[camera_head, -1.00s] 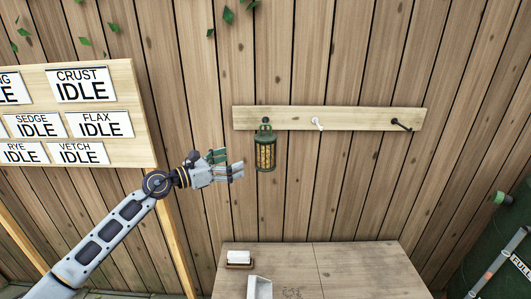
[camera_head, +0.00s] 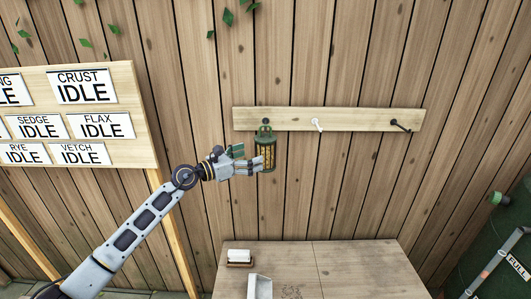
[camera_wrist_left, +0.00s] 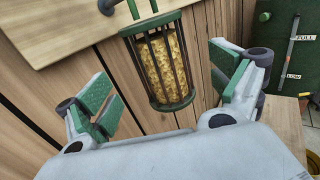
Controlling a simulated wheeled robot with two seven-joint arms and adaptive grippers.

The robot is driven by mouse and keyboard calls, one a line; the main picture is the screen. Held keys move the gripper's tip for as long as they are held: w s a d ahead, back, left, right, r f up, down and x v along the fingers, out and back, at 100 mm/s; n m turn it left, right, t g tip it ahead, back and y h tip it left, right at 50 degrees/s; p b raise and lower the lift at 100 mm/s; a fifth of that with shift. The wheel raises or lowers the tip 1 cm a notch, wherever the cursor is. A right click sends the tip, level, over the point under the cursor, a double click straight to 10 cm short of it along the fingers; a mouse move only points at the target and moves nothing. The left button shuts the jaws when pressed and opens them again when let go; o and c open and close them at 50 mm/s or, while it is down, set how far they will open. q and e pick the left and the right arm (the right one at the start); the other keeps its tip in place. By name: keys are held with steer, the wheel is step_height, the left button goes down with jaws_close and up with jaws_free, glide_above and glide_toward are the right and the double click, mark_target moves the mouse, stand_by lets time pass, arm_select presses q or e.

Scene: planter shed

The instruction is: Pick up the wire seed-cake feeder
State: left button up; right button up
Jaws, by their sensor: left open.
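The wire seed-cake feeder (camera_head: 266,150) is a green wire cage with a yellow-brown seed cake inside. It hangs upright from the left hook of a wooden rail on the plank wall. In the left wrist view the feeder (camera_wrist_left: 164,66) stands between and ahead of two spread green-padded fingers. My left gripper (camera_head: 254,156) is open and at the feeder's left side in the head view, overlapping its lower left edge. In the left wrist view (camera_wrist_left: 165,95) a gap shows on both sides of the cage. My right gripper is in neither view.
The rail (camera_head: 360,119) also bears an empty white hook (camera_head: 317,124) and a black hook (camera_head: 401,125). A sign board (camera_head: 100,112) stands left. A wooden table (camera_head: 340,262) below holds a white block and a white tray. A green tank (camera_head: 500,250) stands at right.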

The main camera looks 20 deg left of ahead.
mark_target(256, 152)
arm_select(q)
steer(key=shift+w+d, duration=0.3)
steer(key=shift+w, duration=0.05)
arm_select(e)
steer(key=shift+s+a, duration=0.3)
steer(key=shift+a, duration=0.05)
arm_select(q)
steer(key=shift+w+d, duration=0.1)
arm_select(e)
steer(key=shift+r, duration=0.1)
arm_select(q)
steer(key=shift+w+d+r+p, duration=0.2)
steer(key=shift+w+d+p, duration=0.1)
steer(key=shift+w+d, duration=0.2)
steer(key=shift+w+d+r+p, duration=0.2)
steer(key=shift+w+d+p, duration=0.15)
steer(key=shift+w, duration=0.2)
steer(key=shift+w+d, duration=0.4)
steer(key=shift+w, duration=0.15)
steer(key=shift+w+d+f, duration=0.1)
steer(key=shift+w+d, duration=0.15)
steer(key=shift+w, duration=0.05)
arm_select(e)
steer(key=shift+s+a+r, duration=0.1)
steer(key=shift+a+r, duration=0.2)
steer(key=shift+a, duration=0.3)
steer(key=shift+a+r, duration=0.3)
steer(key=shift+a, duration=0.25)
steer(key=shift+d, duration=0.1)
